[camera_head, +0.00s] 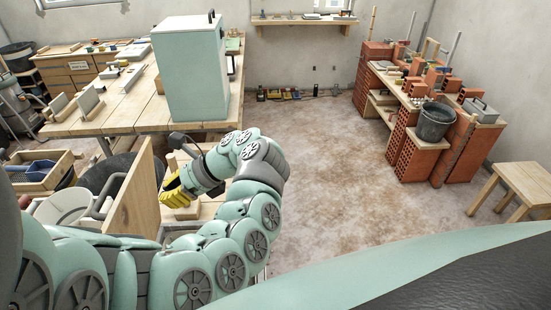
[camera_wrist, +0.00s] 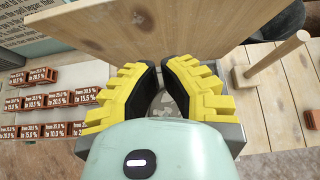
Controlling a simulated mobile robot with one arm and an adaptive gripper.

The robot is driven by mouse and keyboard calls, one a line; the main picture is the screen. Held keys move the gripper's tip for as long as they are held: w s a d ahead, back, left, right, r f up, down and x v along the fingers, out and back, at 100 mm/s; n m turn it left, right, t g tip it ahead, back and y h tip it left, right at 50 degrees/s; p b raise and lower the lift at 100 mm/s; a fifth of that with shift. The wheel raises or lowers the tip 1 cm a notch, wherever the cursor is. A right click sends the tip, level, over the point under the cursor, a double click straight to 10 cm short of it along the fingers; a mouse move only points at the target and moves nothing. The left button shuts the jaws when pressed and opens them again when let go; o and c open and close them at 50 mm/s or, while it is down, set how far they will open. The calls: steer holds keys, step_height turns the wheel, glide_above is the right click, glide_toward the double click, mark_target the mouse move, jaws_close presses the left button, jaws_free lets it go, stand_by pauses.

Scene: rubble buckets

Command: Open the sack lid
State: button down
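An upright wooden panel (camera_head: 133,196) with a grey handle (camera_head: 106,195) stands at the lower left in the head view; it seems to be the lid. It also fills the upper part of the wrist view (camera_wrist: 165,28). My gripper (camera_head: 173,191), with yellow fingers, is just right of the panel, on the side away from the handle. In the wrist view my gripper (camera_wrist: 163,70) shows a narrow gap between its black pads, with nothing held in it. I cannot tell whether the fingertips touch the panel. No sack can be made out clearly.
A wooden peg on a block (camera_wrist: 270,62) stands right of my fingers. A large pale green box (camera_head: 190,75) stands on the workbench (camera_head: 120,118) behind. Labelled bricks (camera_wrist: 50,100) lie at the left in the wrist view. The floor (camera_head: 325,165) right of my arm is clear.

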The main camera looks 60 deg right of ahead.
mark_target(128, 205)
steer(key=shift+w+a+f+p, duration=0.3)
steer(key=shift+w+a+p, duration=0.15)
steer(key=shift+w+a, duration=0.5)
steer(key=shift+w+a+f+p, duration=0.3)
steer(key=shift+w+a+p, duration=0.3)
steer(key=shift+w, duration=0.55)
steer(key=shift+w+a+f+p, duration=0.35)
steer(key=shift+w+a, duration=0.5)
steer(key=shift+w, duration=0.2)
